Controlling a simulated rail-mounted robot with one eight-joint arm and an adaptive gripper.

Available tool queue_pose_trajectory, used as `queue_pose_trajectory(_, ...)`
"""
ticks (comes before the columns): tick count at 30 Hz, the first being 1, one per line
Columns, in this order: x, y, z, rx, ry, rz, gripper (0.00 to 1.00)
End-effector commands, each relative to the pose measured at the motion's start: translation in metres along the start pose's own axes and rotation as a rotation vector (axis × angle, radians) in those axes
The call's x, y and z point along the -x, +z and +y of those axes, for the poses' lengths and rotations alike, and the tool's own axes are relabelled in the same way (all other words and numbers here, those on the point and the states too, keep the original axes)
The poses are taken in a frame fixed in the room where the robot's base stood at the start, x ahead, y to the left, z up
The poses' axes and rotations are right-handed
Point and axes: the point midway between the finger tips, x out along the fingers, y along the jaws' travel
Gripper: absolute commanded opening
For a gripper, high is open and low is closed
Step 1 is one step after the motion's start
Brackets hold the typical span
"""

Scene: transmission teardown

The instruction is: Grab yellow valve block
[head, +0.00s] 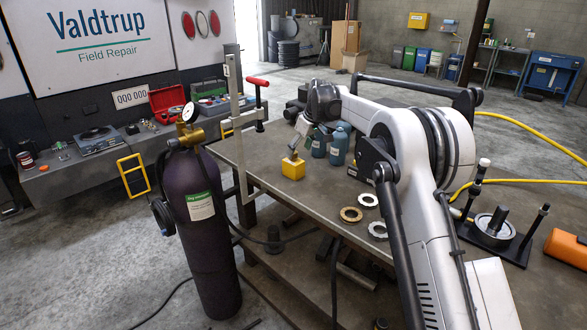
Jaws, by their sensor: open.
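The yellow valve block (292,169) stands on the grey workbench (256,163), near its left edge, with a grey fitting rising from its top. Nothing is touching it from above. My gripper (294,111) is small and dark at the far end of my arm, farther back than the block and apart from it. It is open; its fingertips are hard to make out, and I see nothing held in it.
Teal bottles (339,146) stand just right of the block. Metal rings (351,214) lie nearer on the bench. A tall post with a red-handled clamp (257,82) rises at the bench's left edge, beside a dark gas cylinder (199,240). Bench between block and rings is clear.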

Motion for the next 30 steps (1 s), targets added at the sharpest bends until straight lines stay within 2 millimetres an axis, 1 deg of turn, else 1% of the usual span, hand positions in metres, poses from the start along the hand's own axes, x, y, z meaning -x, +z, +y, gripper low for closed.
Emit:
queue_pose_trajectory(1, -0.008, 0.0, 0.0, 0.0, 0.0, 0.0, 0.66)
queue_pose_trajectory(4, -0.021, 0.0, 0.0, 0.0, 0.0, 0.0, 0.66)
queue_pose_trajectory(14, -0.04, 0.001, 0.0, -0.001, 0.0, 0.0, 0.66)
queue_pose_trajectory(23, -0.078, 0.002, 0.0, 0.0, 0.0, 0.001, 0.66)
queue_pose_trajectory(25, -0.082, 0.002, 0.0, 0.0, 0.0, 0.001, 0.66)
queue_pose_trajectory(30, -0.083, 0.003, 0.0, -0.001, 0.0, 0.001, 0.66)
